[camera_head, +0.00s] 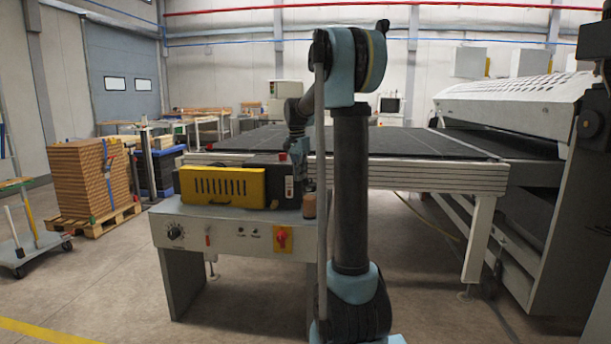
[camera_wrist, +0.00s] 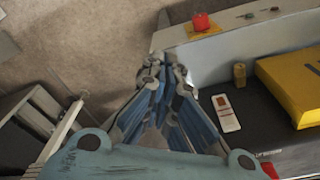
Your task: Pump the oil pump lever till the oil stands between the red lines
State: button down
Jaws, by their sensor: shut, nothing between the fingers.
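My gripper (camera_wrist: 165,76) points down in the wrist view, with its fingers together and nothing between them. It hangs beside the machine's front end, with floor showing past its fingertips. In the head view it is mostly hidden by my arm. The oil level is too small to read. I cannot make out the pump lever for certain.
A yellow slotted cover (camera_head: 222,186) sits on the grey control cabinet (camera_head: 200,229), which has a red switch (camera_head: 281,238). A short brownish cylinder (camera_head: 309,205) stands near the cabinet's right edge. The long conveyor table (camera_head: 400,174) extends behind.

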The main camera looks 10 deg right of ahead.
jog(key=shift+r, duration=0.1)
notch_tip(320, 180, up, 12)
jog(key=a, duration=0.1)
jog(key=shift+s, duration=0.3)
dwell(0.4)
dwell(0.7)
jog(key=s+d+f+n, duration=0.1)
jog(key=s+f+n, duration=0.15)
jog(key=s, duration=0.45)
jog(key=s+d+f+n, duration=0.1)
jog(key=s+f, duration=0.2)
jog(key=s, duration=0.4)
jog(key=s+f+n+t+y, duration=0.1)
jog(key=s+f+n, duration=0.5)
jog(key=s+f, duration=1.9)
jog(key=s, duration=0.3)
jog(key=shift+d+f+n, duration=0.3)
jog(key=shift+f+n, duration=0.05)
